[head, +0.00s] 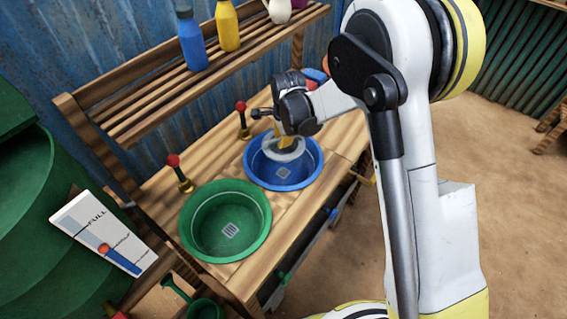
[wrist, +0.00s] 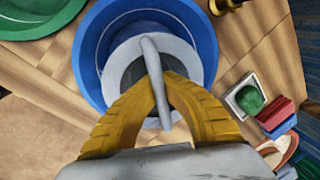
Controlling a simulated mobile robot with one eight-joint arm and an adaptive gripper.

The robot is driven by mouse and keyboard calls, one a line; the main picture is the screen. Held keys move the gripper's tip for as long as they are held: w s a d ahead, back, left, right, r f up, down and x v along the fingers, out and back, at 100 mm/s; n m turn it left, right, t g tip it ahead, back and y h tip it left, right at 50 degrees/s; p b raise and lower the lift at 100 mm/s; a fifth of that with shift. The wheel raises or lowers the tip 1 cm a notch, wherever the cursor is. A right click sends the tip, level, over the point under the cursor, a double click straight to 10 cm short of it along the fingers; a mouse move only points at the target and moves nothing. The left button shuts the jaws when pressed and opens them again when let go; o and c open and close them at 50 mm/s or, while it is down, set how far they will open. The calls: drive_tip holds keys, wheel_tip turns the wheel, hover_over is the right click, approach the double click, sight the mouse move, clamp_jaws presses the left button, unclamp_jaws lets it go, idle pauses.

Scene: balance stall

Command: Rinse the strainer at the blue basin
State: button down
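The blue basin (head: 309,172) is set in the wooden counter, and it also shows in the wrist view (wrist: 90,62). The grey strainer (head: 291,153) is over or inside the basin; its round rim (wrist: 112,72) lies within the basin's outline in the wrist view. Its handle (wrist: 153,62) rises toward my wrist. My gripper (head: 284,139) points down over the basin. Its yellow fingers (wrist: 155,85) close on the handle from both sides. I cannot tell whether the strainer touches the basin floor. No water is visible in the basin.
A green basin (head: 190,238) sits in front and left. Taps with red knobs stand behind the green basin (head: 180,172) and blue basin (head: 242,118). A shelf (head: 150,98) with bottles runs above. A small white tray (wrist: 233,97) and red block (wrist: 281,110) lie beside the blue basin.

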drive_tip(key=shift+r, duration=0.1)
idle(0.4)
drive_tip(key=shift+r+p, duration=1.05)
drive_tip(key=shift+r, duration=0.85)
